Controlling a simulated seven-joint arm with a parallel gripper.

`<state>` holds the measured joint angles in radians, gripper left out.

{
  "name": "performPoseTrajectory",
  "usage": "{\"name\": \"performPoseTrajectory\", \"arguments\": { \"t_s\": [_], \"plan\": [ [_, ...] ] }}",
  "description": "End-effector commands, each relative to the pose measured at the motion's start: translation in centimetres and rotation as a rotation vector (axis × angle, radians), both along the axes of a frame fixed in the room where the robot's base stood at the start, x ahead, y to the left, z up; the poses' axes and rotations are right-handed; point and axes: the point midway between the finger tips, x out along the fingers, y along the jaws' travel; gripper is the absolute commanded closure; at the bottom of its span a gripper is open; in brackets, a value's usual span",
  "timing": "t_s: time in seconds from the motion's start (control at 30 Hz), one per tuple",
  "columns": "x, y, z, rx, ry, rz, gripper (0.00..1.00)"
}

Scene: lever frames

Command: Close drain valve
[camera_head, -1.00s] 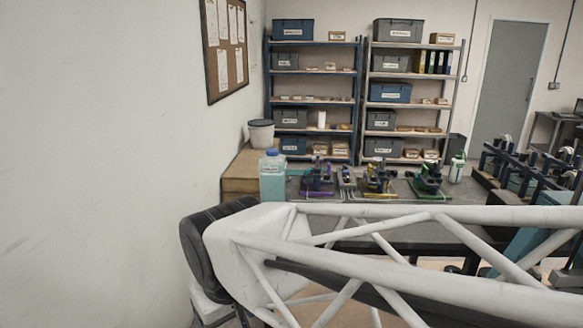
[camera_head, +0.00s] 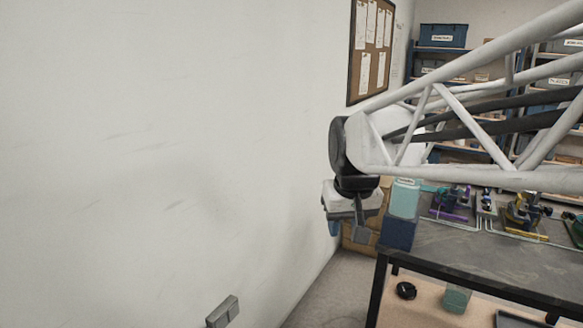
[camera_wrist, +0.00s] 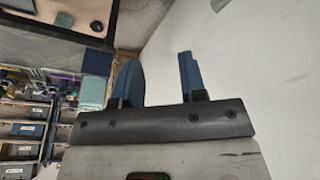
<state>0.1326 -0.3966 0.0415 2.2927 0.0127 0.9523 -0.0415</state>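Several lever valve units stand in a row on the dark workbench. One has a purple base (camera_head: 450,214), one a yellow base (camera_head: 526,232), and a green one (camera_head: 577,230) is cut off by the right edge. I cannot tell which is the drain valve, and labels are too small to read. My gripper (camera_head: 348,231) hangs left of the bench's left end, near the wall, well apart from the valves. In the wrist view its two blue fingers (camera_wrist: 158,82) are spread with nothing between them.
A pale teal jug (camera_head: 405,199) and a dark blue block (camera_head: 398,234) stand at the bench's left corner, close to my gripper. The bench's front edge (camera_head: 470,282) runs right. A white wall (camera_head: 170,150) fills the left. Shelves (camera_head: 440,68) stand behind, partly hidden by my arm.

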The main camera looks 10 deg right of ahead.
Motion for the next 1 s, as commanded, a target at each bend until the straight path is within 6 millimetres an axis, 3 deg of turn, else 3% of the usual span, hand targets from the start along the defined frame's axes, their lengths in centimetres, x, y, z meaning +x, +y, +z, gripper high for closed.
{"name": "performPoseTrajectory", "arguments": {
  "t_s": [0.5,1.0],
  "plan": [
    [12.4,-7.7,4.3,0.002,-0.017,-0.067,0.62],
    [23.3,-17.6,6.1,0.002,-0.036,-0.13,0.62]
  ]
}}
